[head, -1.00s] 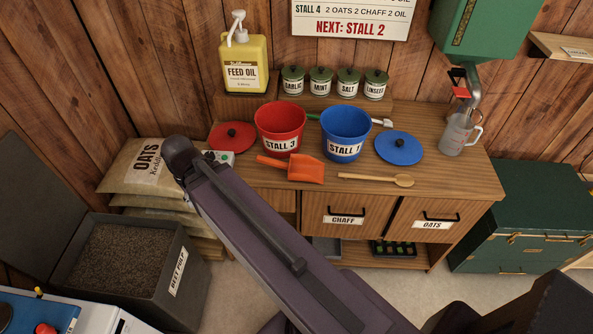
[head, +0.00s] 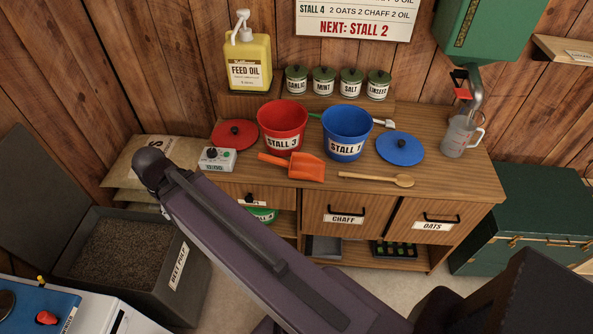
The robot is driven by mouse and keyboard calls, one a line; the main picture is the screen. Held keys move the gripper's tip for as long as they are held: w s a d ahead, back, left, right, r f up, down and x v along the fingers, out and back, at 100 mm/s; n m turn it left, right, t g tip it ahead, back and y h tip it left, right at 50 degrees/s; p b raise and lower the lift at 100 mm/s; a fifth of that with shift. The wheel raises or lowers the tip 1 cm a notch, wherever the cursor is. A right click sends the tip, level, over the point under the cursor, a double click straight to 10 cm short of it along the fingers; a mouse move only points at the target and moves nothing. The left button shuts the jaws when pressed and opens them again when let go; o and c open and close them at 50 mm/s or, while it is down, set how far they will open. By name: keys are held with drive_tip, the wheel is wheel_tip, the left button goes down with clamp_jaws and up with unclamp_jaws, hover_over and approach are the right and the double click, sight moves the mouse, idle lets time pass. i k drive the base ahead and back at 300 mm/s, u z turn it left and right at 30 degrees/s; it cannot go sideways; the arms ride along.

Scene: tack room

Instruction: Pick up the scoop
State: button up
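An orange scoop (head: 306,168) lies on the wooden counter (head: 440,184), in front of the red bucket (head: 282,122) and the blue bucket (head: 346,124). Its handle points left and its pan is to the right. My arm crosses the lower left of the picture, left of and below the scoop, apart from it in the picture. My gripper is not in view.
A wooden spoon (head: 378,179) lies right of the scoop. A white timer-like box (head: 216,159) and a red lid (head: 234,133) are to its left. A blue lid (head: 400,147) and a clear jug (head: 458,136) stand further right. A green-handled tool is partly hidden behind the buckets.

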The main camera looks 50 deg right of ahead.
sight(302, 165)
drive_tip(key=u, duration=0.1)
drive_tip(key=k, duration=1.75)
drive_tip(key=z, duration=0.65)
drive_tip(key=i, duration=1)
drive_tip(key=z, duration=0.1)
